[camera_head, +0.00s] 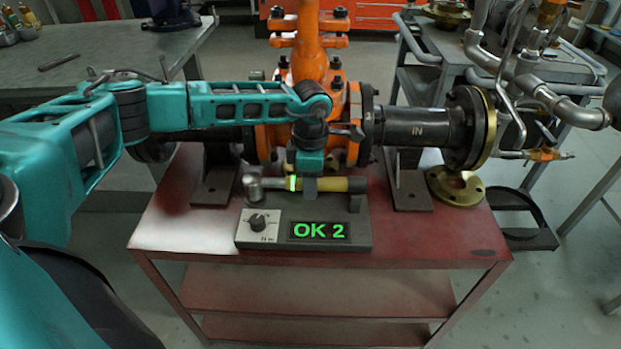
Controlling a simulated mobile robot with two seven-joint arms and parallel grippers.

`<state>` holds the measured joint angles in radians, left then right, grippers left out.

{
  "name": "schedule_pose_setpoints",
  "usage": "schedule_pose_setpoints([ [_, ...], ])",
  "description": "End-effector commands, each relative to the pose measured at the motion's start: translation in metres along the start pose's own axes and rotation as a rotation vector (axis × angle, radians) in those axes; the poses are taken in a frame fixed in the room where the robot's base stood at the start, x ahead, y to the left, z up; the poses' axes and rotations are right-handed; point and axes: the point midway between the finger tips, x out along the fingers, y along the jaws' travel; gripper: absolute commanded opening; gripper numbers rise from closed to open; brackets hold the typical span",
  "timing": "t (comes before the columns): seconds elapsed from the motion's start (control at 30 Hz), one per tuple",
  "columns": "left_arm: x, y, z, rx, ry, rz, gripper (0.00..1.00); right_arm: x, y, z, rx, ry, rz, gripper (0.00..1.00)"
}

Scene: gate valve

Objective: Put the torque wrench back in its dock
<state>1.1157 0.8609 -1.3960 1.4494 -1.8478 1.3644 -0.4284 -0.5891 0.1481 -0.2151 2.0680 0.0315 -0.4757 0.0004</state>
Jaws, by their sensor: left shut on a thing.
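The torque wrench (335,184) has a tan handle, a dark end, a glowing green band and a metal head at its left. It lies level, left to right, at the dock (360,236), a dark box with a dial and a lit "OK 2" display. My left gripper (306,186) points down from above and is shut on the wrench near the middle of its handle. The wrench looks to be at the dock's rests; I cannot tell whether it touches them. My right gripper is not in view.
The dock stands on a red table (430,240) in front of the orange gate valve (310,80) and its dark pipe (415,127). A brass flange ring (456,188) lies at the table's right. The table's front left is clear.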

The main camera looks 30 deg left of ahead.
Motion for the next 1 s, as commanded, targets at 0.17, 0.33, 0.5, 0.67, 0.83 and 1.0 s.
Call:
schedule_pose_setpoints([
  [0.17, 0.0018, 0.0013, 0.0013, 0.000, -0.005, 0.004, 0.00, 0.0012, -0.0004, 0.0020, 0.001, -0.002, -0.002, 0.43],
  [0.33, 0.0016, 0.0012, 0.0013, 0.000, -0.005, 0.004, 0.00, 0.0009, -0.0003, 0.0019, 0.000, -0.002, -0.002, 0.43],
  [0.5, 0.0019, 0.0009, 0.0012, 0.000, -0.004, 0.003, 0.47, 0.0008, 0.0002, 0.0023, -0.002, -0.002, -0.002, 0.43],
  [0.67, 0.0029, 0.0005, 0.0007, 0.000, -0.003, 0.001, 0.62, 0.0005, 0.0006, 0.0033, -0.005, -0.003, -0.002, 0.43],
  [0.83, 0.0035, 0.0002, 0.0004, 0.000, -0.002, 0.001, 0.66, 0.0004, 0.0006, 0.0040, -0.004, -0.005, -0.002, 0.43],
  [1.0, 0.0023, -0.0006, -0.0004, 0.000, 0.001, -0.002, 0.66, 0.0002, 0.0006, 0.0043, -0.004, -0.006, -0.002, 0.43],
])
